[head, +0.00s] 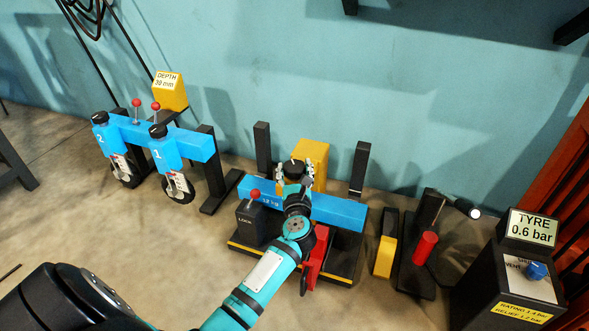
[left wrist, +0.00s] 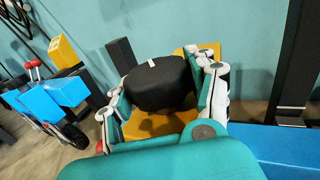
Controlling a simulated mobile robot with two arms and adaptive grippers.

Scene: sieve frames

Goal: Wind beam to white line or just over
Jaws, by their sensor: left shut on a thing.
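The blue beam (head: 340,211) lies across a black stand between two black posts; its right part shows in the left wrist view (left wrist: 285,148). A white mark (head: 356,192) is low on the right post, just above the beam's top edge; it also shows in the left wrist view (left wrist: 290,122). My left gripper (head: 294,172) is shut around a round black knob (left wrist: 158,84) with a small white tick on top, above the beam's middle. The fingers sit on both sides of the knob. My right gripper is out of view.
A red-knobbed lever on a LOCK box (head: 250,222) stands left of my arm, and a red part (head: 316,250) close on its right. A second blue beam (head: 185,137) with two wheeled units is at left. A TYRE 0.6 bar box (head: 530,228) stands at right.

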